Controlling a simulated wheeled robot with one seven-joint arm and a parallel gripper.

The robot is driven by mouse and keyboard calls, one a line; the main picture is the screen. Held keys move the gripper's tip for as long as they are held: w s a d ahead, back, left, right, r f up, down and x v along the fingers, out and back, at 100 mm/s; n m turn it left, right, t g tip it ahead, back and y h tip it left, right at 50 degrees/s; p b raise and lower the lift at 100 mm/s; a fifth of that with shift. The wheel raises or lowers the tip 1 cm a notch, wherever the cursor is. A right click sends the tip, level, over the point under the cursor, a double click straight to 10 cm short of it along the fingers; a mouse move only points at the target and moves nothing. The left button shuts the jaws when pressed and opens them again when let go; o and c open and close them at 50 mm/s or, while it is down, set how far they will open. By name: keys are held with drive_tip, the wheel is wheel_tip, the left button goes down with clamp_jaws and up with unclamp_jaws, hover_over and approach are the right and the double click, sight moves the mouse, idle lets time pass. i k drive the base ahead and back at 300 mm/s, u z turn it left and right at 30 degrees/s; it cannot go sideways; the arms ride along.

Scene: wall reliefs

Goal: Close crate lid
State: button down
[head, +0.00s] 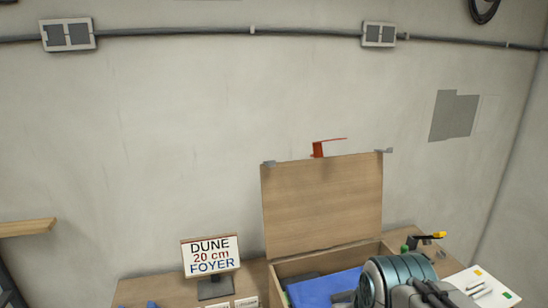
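The wooden crate (322,259) stands on the table at the bottom of the head view. Its lid (322,205) is open and stands nearly upright at the back, with grey metal pieces at both top corners. A blue item (326,287) and some dark items lie inside the crate. My arm, grey and teal, covers the crate's front right part. I cannot make out my gripper's fingers against the arm and the dark shapes there, so whether it is open or shut does not show.
A red piece (318,149) shows just above the lid's top edge. The wall is behind.

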sight(309, 204)
drive_tip(key=u, duration=1.95)
drive_tip(key=k, duration=0.55)
drive_tip(key=z, duration=1.45)
drive_tip(key=i, duration=0.55)
drive_tip(key=z, duration=0.05)
